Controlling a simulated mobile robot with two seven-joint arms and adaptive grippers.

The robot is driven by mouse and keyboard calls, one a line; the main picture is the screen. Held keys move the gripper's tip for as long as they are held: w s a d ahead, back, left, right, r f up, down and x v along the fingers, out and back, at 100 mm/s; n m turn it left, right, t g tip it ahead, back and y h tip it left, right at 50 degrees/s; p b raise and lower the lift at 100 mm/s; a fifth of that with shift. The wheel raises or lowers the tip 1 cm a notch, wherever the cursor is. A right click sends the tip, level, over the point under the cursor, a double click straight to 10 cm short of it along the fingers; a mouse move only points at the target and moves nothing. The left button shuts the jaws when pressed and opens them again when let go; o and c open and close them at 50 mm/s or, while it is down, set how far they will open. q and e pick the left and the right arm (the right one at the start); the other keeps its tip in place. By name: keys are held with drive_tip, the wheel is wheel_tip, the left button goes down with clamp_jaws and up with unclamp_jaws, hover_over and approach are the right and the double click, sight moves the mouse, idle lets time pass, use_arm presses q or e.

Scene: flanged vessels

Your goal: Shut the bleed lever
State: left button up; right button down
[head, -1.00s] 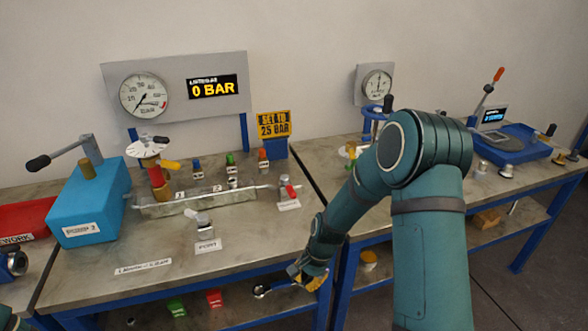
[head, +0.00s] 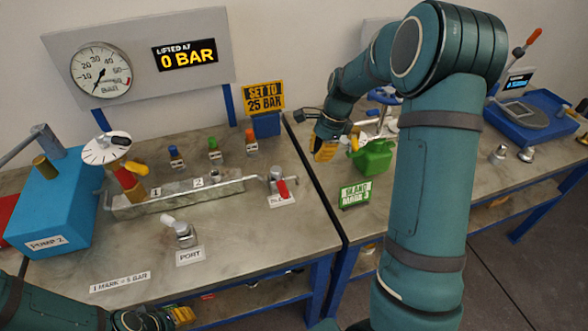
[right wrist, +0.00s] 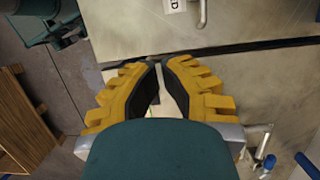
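The bleed lever (head: 283,188) is a small red handle on a grey valve fitting at the right end of the pipe manifold (head: 180,196). It points toward the front, over a white label that it partly covers. My right gripper (head: 325,150) is to the right of and beyond the lever, apart from it, above the second table. In the right wrist view its yellow fingers (right wrist: 160,68) have a narrow gap with nothing visibly held. My left gripper (head: 165,320) is at the bottom edge, partly cut off, well away from the lever; its fingers are unclear.
A green can (head: 374,158) and a green sign (head: 355,194) stand close to my right gripper. The port fitting (head: 184,236) stands in front of the manifold. A blue pump (head: 52,205) is at left. The front table area is mostly clear.

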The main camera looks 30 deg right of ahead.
sight(281, 184)
drive_tip(key=shift+w+a+f+b, duration=0.25)
drive_tip(key=shift+a+f, duration=0.8)
drive_tip(key=shift+f, duration=0.7)
drive_tip(key=shift+w+a+f+b, duration=0.1)
drive_tip(key=shift+w+a+f, duration=0.1)
drive_tip(key=shift+a+f, duration=1.25)
drive_tip(key=shift+w+a+f+b, duration=0.25)
drive_tip(key=shift+a+f, duration=0.45)
drive_tip(key=shift+f, duration=1.35)
